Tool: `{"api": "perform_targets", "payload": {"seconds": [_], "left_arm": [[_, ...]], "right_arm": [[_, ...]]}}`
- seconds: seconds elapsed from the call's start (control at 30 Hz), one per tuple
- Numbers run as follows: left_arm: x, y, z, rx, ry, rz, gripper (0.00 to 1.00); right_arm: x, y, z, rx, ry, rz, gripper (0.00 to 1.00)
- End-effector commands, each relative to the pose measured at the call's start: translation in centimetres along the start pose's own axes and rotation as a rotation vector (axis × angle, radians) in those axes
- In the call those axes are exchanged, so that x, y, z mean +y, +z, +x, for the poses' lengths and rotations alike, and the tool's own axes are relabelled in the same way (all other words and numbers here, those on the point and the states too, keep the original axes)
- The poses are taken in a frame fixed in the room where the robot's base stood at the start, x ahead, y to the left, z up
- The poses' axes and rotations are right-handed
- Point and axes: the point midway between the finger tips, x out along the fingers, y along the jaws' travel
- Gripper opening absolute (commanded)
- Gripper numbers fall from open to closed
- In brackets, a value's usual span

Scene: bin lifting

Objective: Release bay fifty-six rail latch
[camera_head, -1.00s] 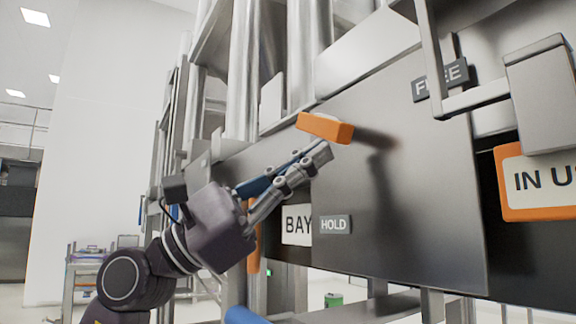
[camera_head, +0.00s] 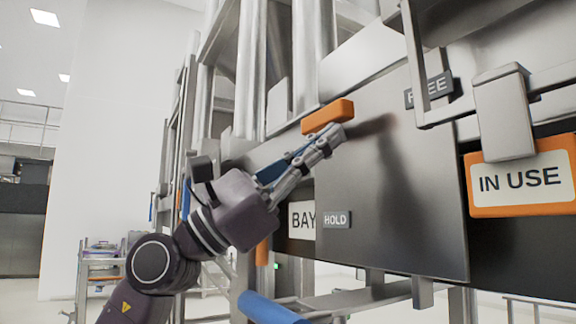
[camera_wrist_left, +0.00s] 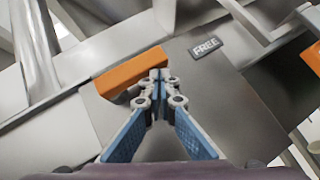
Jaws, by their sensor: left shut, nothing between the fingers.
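The rail latch shows as an orange handle (camera_head: 328,116) on the grey metal panel (camera_head: 400,190). It also shows in the left wrist view (camera_wrist_left: 130,71), tilted there. My left gripper (camera_head: 338,131) is shut and empty, its fingertips just below the right end of the handle in the head view. In the left wrist view the fingertips (camera_wrist_left: 159,76) lie beside the handle's right end; whether they touch it I cannot tell. A HOLD label (camera_head: 336,219) is low on the panel and a FREE label (camera_head: 430,90) is higher, to the right. A BAY sign (camera_head: 301,220) is partly hidden, its number covered. My right gripper is not in view.
An orange-framed IN USE sign (camera_head: 520,178) hangs at the right, with a grey metal block (camera_head: 504,112) over its upper edge. A metal bar frame stands out at the upper right. Vertical posts (camera_head: 250,70) stand behind my left arm. Open floor lies at the left.

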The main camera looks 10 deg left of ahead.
Motion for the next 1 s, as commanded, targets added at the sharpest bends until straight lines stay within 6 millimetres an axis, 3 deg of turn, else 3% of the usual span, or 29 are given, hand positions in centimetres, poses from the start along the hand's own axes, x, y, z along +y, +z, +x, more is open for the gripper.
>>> {"api": "perform_targets", "payload": {"seconds": [0.47,0.57,1.0], "left_arm": [[0.1,0.1,-0.3,-0.001,0.002,0.001,0.0],[0.1,0.0,-1.5,0.0,0.003,0.002,0.0],[0.1,-0.1,-9.9,0.002,0.003,-0.001,0.0]], "right_arm": [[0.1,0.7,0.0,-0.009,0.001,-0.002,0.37],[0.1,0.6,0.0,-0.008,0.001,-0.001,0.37],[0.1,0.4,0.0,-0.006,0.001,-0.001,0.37]]}}
